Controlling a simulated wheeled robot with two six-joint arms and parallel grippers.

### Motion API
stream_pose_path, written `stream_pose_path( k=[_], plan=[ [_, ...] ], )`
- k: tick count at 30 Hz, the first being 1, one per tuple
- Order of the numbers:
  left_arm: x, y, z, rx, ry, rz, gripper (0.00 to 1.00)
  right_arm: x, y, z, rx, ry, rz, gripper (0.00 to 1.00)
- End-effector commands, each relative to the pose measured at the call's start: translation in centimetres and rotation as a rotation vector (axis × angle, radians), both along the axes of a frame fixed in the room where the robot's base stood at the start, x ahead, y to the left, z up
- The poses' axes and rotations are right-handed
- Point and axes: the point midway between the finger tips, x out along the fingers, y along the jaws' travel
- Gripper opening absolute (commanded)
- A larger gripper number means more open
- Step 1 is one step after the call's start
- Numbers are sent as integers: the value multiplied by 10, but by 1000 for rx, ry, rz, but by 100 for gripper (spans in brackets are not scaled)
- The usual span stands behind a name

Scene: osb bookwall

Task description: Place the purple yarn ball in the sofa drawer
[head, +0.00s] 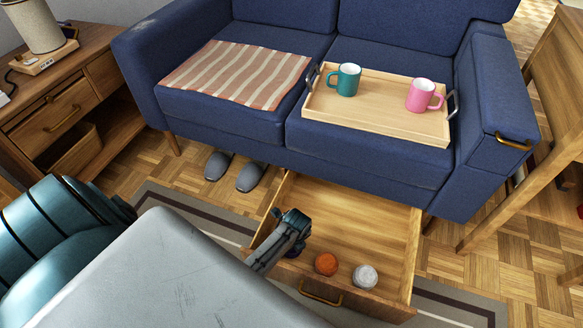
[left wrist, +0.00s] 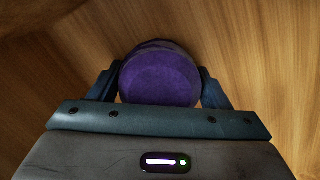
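The sofa drawer (head: 350,222) is pulled open under the blue sofa, and its wooden inside shows. My left gripper (head: 295,222) is at the drawer's left front part, over or inside it; its exact height is hard to tell. In the left wrist view, the purple yarn ball (left wrist: 160,78) sits between the two fingers, which touch it on both sides, with wood around it. In the head view the gripper mostly hides the ball. An orange ball (head: 326,264) and a white ball (head: 365,277) lie in the drawer near its front. My right gripper is not in view.
The blue sofa (head: 370,155) carries a striped blanket (head: 238,73) and a wooden tray (head: 385,108) with a teal mug (head: 345,79) and a pink mug (head: 422,95). Grey slippers (head: 250,176) lie left of the drawer. The drawer's back and right are clear.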

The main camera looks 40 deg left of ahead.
Motion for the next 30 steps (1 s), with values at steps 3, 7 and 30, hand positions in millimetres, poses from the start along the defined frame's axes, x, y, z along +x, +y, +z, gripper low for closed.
stream_pose_path(
  k=[3, 7, 30],
  plan=[
    [0, 0, 0, 0, 0, 0, 90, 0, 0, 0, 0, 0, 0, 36],
    [0, 0, 0, 0, 0, 0, 90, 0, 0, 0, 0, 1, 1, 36],
    [-3, -12, 111, 0, -1, 0, 90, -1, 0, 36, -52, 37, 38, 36]
  ],
)
